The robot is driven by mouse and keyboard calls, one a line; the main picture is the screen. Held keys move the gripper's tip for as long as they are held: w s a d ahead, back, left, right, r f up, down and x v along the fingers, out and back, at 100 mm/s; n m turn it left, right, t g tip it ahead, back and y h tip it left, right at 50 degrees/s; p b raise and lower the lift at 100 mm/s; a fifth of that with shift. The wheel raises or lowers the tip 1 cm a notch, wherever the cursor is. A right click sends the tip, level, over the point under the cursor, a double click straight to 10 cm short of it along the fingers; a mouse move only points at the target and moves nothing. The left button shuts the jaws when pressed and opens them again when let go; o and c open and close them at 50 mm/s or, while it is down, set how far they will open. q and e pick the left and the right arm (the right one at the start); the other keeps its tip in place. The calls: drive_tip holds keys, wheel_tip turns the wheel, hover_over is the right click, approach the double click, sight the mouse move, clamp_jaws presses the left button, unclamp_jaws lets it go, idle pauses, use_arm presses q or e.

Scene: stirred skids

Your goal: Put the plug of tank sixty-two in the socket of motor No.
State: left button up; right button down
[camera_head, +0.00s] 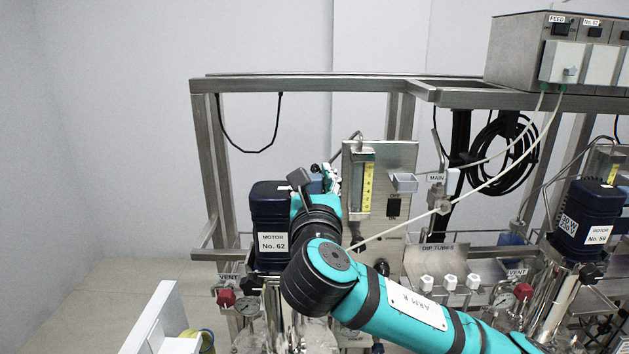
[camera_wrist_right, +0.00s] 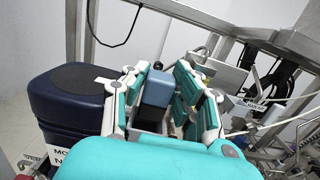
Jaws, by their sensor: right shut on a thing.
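Motor No. 62 (camera_head: 270,215) is a dark blue housing with a white label at the left of the frame; it also shows in the right wrist view (camera_wrist_right: 75,88). My right gripper (camera_head: 328,178) is beside its upper right side, partly hidden by my own arm. In the right wrist view, my right gripper (camera_wrist_right: 170,90) is shut on a blue-grey block (camera_wrist_right: 157,88), which seems to be the plug. The motor's socket is not clearly visible, so I cannot tell whether the plug touches it. My left gripper is not in view.
A steel panel (camera_head: 407,155) with a yellow-scaled gauge (camera_head: 367,185) stands just right of my gripper. A control box (camera_head: 530,50) sits on the frame at upper right, with pale cables running down. Motor No. 59 (camera_head: 590,215) is at far right. White-capped dip tubes (camera_head: 450,283) stand below.

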drive_tip(key=shift+f, duration=0.3)
idle(0.5)
drive_tip(key=shift+r, duration=0.1)
idle(0.4)
drive_tip(key=shift+r+p, duration=0.25)
drive_tip(key=shift+p, duration=0.15)
drive_tip(key=c, duration=1)
unclamp_jaws()
